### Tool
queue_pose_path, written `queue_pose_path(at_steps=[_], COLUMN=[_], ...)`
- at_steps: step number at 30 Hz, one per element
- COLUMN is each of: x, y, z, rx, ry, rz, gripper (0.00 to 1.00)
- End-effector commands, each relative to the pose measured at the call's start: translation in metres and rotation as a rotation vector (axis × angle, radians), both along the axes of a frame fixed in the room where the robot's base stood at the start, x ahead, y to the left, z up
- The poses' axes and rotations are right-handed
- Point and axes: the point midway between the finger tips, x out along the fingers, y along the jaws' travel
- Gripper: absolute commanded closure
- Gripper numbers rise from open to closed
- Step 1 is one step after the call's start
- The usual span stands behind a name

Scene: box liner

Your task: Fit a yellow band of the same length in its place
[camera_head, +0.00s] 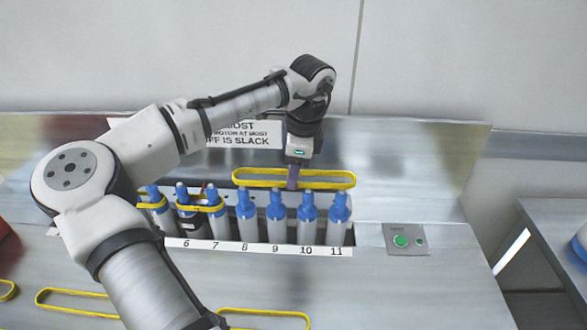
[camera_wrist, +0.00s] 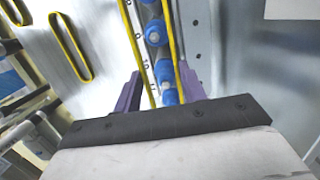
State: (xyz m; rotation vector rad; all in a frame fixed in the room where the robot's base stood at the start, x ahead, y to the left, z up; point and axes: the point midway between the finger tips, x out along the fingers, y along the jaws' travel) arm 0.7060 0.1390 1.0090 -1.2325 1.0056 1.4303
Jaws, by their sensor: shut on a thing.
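My gripper (camera_head: 292,180) is shut on a long yellow band (camera_head: 335,185) and holds it level above the row of bottles. In the wrist view the purple fingers (camera_wrist: 160,92) stand apart, with the two strands of the held band (camera_wrist: 172,45) between them. Blue bottle caps show between those strands. The grey, blue-capped bottles stand upright in a slot behind a number strip (camera_head: 262,249) reading 6 to 11. The held band spans roughly bottles 8 to 11 (camera_head: 338,215) in the head view. Other yellow bands sit around bottles further left (camera_head: 212,209), partly hidden by my arm.
Loose yellow bands lie on the bench front (camera_head: 75,308), one also in the wrist view (camera_wrist: 72,47). A panel with a green button (camera_head: 401,241) is right of the row. A partly hidden sign (camera_head: 245,135) stands behind. The bench right of the panel is clear.

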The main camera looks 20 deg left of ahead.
Motion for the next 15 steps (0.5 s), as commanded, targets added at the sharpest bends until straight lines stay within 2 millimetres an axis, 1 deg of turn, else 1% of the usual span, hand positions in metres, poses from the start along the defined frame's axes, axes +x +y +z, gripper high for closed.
queue_pose_path(at_steps=[1, 3, 15], x=[0.0, 0.0, 0.0], y=[0.0, 0.0, 0.0], z=[-0.007, -0.012, -0.037], rx=[0.001, 0.001, -0.002], ry=[-0.001, 0.0, 0.002], rz=[0.001, 0.001, 0.0], gripper=[0.81, 0.81, 0.81])
